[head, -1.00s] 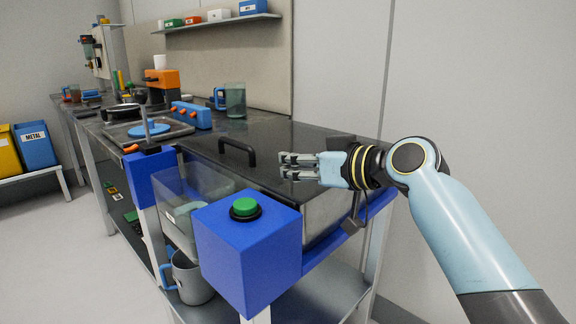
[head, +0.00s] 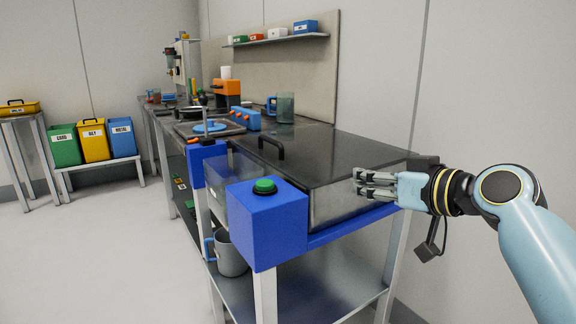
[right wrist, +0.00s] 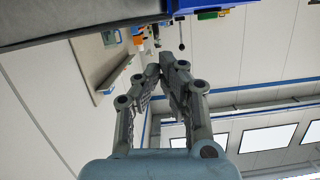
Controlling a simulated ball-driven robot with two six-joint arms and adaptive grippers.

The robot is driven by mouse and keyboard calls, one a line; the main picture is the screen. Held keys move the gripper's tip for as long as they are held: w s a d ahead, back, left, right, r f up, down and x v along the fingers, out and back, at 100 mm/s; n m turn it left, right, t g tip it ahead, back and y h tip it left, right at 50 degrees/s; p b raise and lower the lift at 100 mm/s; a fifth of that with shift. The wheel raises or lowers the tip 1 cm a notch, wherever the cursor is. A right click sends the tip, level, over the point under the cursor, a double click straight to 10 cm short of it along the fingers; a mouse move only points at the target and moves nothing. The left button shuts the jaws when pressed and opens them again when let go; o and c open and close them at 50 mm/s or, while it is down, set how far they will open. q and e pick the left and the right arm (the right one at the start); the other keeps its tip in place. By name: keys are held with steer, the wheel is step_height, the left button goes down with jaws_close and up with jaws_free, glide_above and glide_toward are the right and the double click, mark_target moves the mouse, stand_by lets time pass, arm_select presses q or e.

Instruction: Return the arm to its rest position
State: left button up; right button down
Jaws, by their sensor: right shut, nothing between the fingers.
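My right gripper (head: 368,184) is shut and empty in the head view, at the right end of the bench, beside the front right of the dark-lidded unit (head: 345,150). It points left, and my light-blue right arm comes in from the right edge. In the right wrist view its fingertips (right wrist: 168,68) come together with nothing between them. My left gripper is not in view.
A blue box with a green button (head: 265,186) stands at the bench's near corner. A grey mug (head: 230,256) sits on the lower shelf (head: 330,270). Labelled green, yellow and blue bins (head: 122,138) stand at the left wall. The floor at left is clear.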

steer(key=s+d+f+m+g+h, duration=0.15)
steer(key=s+f, duration=0.45)
steer(key=f, duration=0.7)
steer(key=s+d+f+m+g+h, duration=0.1)
steer(key=s+d+f+g+h, duration=0.15)
steer(key=s+f, duration=0.7)
steer(key=s+d+f+m+g+h, duration=0.1)
steer(key=s+d+f+g, duration=0.15)
steer(key=f, duration=1.25)
steer(key=s+d+f+g+h, duration=0.1)
steer(key=s+d+f, duration=0.2)
steer(key=s, duration=1)
steer(key=s+d+f+m+g+h, duration=0.1)
steer(key=s+d+f, duration=0.3)
steer(key=s+f, duration=0.6)
steer(key=s+d+f+g+h, duration=0.2)
steer(key=s+f, duration=0.5)
steer(key=s, duration=1.1)
steer(key=shift+d+f+g, duration=0.2)
steer(key=shift+d+g, duration=0.45)
steer(key=shift+g, duration=0.1)
steer(key=shift+m, duration=0.25)
